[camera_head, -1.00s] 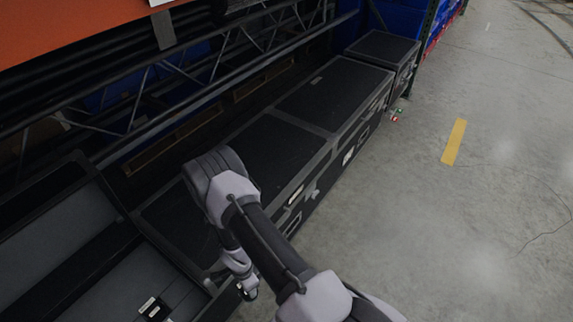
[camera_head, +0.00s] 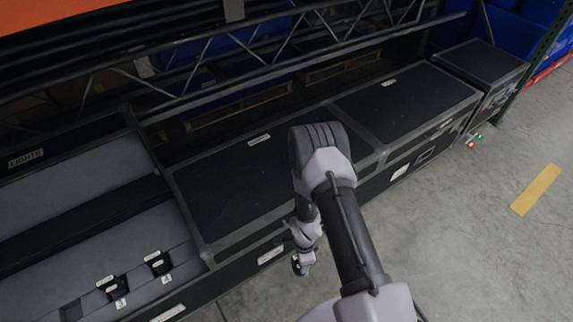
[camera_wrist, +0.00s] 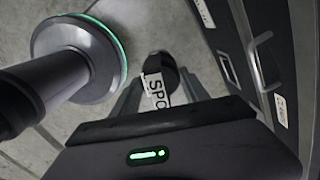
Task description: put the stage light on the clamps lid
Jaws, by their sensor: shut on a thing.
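My gripper (camera_head: 301,262) hangs in front of the row of black cases. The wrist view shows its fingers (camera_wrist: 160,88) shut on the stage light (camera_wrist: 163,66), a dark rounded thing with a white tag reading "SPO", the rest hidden. In the head view the held light is a small dark shape under my wrist. Closed black case lids stand behind my arm: a middle lid (camera_head: 235,185) and a right lid (camera_head: 408,105). Each has a small white label too small to read, so I cannot tell which is the clamps lid.
An open case labelled LIGHTS (camera_head: 28,158) lies at the left, with small tagged black things (camera_head: 113,287) in its grey foam. A smaller case (camera_head: 480,62) stands far right. Metal trusses run behind the cases.

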